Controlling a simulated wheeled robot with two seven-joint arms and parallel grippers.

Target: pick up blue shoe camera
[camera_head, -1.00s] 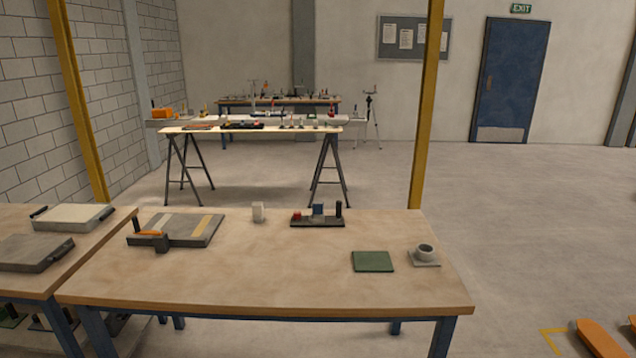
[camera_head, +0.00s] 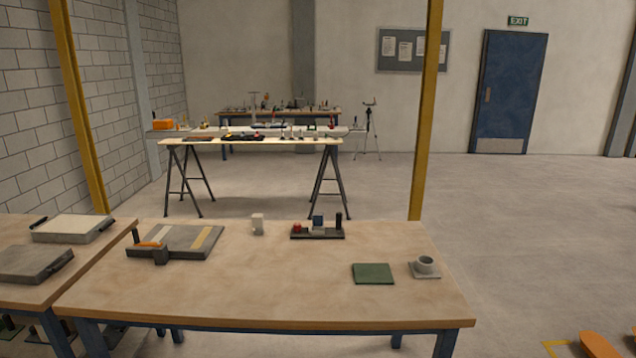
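A small blue block-shaped piece (camera_head: 318,222), which may be the blue shoe camera, stands upright in a dark holder (camera_head: 318,235) at the back middle of the near wooden table. A red piece (camera_head: 297,228) sits to its left and a black upright piece (camera_head: 339,220) to its right in the same holder. The blue piece is too small to make out in detail. Neither of my grippers shows in the view.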

